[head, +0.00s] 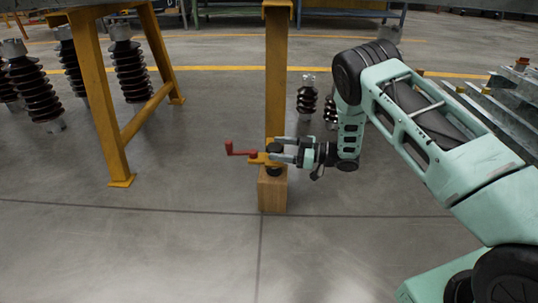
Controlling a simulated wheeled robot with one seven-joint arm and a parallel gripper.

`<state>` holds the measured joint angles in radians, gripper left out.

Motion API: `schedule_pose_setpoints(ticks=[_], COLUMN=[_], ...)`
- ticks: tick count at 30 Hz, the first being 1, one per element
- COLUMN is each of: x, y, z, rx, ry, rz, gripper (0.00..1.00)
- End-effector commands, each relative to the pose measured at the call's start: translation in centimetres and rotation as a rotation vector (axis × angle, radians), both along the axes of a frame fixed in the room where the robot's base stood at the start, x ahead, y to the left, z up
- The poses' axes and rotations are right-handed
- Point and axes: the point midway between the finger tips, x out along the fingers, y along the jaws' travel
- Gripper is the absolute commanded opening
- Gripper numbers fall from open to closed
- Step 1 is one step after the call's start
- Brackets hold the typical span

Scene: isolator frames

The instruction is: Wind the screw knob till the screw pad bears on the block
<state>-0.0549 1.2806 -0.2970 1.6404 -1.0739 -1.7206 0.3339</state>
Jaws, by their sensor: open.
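A wooden block (272,194) stands on the floor at the foot of a yellow post. A dark round part, seemingly the screw pad (275,171), sits just over the block's top. I cannot tell whether it touches. Above it is a small yellow bracket (260,157) with a dark knob (273,147) on top, seemingly the screw knob. A red crank handle (239,152) sticks out to the left of the bracket. My gripper (279,149) reaches in level from the right, open, its grey fingers beside the knob. The fingers partly hide the knob and screw.
The yellow post (276,80) rises right behind the bracket. A yellow trestle leg (105,110) stands at the left, with dark ribbed insulators (130,70) near it. Smaller insulators (307,97) stand behind my gripper. The floor in front is clear.

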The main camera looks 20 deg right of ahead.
Motion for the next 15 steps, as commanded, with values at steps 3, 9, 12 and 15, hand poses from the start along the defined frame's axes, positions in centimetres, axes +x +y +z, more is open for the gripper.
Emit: schedule_pose_setpoints(ticks=[3,9,12,15], x=[0.8,1.6,1.7,1.7], y=[1.7,3.2,3.3,3.4], z=[-0.3,-0.1,0.0,0.1], rx=[0.001,0.001,0.001,0.0], ry=[-0.002,0.0,0.0,0.001], rz=[0.002,0.001,-0.001,-0.001], gripper=[0.69,0.69,0.69,0.69])
